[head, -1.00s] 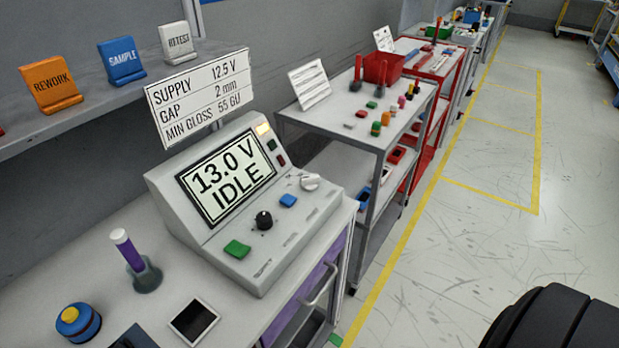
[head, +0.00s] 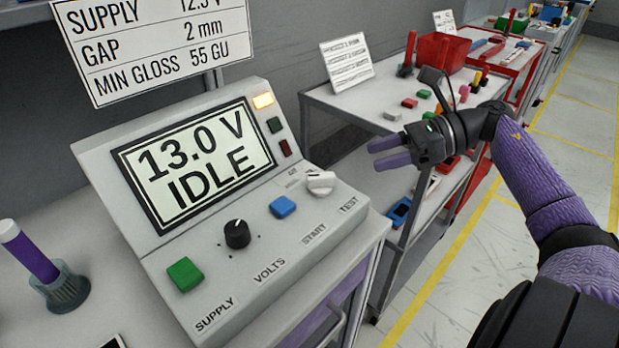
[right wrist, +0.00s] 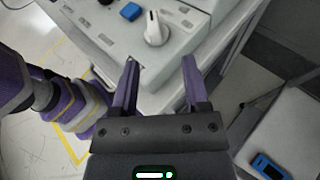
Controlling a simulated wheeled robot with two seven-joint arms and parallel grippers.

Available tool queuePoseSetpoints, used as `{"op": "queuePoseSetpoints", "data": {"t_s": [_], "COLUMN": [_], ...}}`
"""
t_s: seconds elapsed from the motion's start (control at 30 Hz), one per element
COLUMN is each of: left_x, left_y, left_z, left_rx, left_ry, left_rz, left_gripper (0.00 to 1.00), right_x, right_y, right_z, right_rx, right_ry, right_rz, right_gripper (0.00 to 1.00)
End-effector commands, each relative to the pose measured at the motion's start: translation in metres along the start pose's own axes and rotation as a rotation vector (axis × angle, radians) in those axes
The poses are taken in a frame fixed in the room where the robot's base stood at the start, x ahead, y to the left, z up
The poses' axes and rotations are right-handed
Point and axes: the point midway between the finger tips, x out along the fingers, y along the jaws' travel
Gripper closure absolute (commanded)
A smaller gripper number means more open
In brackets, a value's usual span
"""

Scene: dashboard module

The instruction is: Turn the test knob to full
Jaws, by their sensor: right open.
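The test knob is a white knob (head: 320,183) at the right end of the grey console (head: 150,262), above the TEST label. It also shows in the right wrist view (right wrist: 155,28), beyond my fingertips. My right gripper (head: 388,152) is open and empty, to the right of the knob and apart from it. In the right wrist view the open right gripper (right wrist: 160,75) points at the console, with the knob ahead between the finger lines. The console's screen (head: 194,166) reads 13.0 V IDLE. My left gripper is not in view.
A black VOLTS knob (head: 237,234), a green SUPPLY button (head: 185,274) and a blue START button (head: 283,207) sit on the same panel. A sign (head: 150,45) stands above the console. A cart (head: 392,118) with small parts stands behind my right gripper.

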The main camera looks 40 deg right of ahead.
Motion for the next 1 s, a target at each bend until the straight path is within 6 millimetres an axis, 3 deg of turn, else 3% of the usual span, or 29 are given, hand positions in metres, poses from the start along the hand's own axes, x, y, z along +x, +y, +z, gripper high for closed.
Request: {"op": "queuePoseSetpoints", "data": {"t_s": [0.17,0.5,0.87,1.0], "left_x": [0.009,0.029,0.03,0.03], "left_y": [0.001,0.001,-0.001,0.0], "left_z": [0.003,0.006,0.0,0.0], "left_rx": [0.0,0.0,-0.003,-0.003], "left_ry": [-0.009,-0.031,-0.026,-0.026], "left_rz": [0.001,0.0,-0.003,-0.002], "left_gripper": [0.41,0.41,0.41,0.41], "right_x": [0.012,0.086,0.096,0.096], "right_y": [0.007,0.01,0.01,0.01], "right_z": [0.002,-0.004,-0.002,-0.002], "right_rx": [-0.109,-0.101,-0.096,-0.096], "right_ry": [0.072,0.067,0.064,0.064], "right_rz": [0.042,0.041,0.038,0.038], "right_gripper": [0.41,0.41,0.41,0.71]}}
